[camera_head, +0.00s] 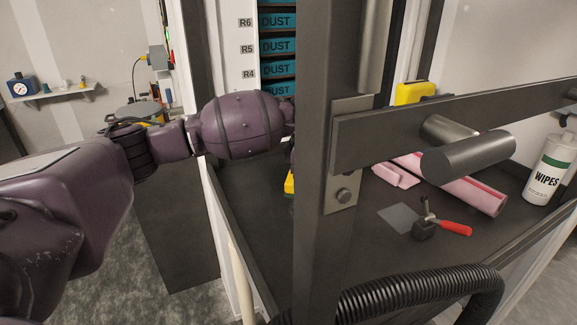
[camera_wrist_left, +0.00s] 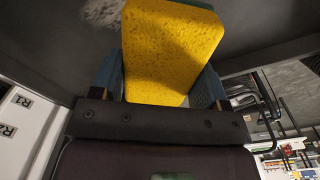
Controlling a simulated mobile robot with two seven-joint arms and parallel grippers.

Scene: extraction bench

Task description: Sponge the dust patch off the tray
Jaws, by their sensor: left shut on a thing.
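My left gripper (camera_wrist_left: 160,78) is shut on a yellow sponge (camera_wrist_left: 170,45) in the left wrist view, with a blue-grey finger on each side of it. A pale, mottled dust patch (camera_wrist_left: 102,12) shows at the top edge of that view, just left of the sponge, on a dark grey surface (camera_wrist_left: 60,45), perhaps the tray. I cannot tell whether the sponge touches this surface. In the head view, my left arm reaches in from the left, and a dark upright post hides its gripper. A sliver of yellow (camera_head: 289,184), likely the sponge, shows beside the post. My right gripper is not in view.
The dark post (camera_head: 318,240) and metal bar with handle (camera_head: 470,155) stand in front of the bench. A rack of DUST-labelled trays (camera_head: 277,47) is behind. A ribbed hose (camera_head: 410,292) crosses the front.

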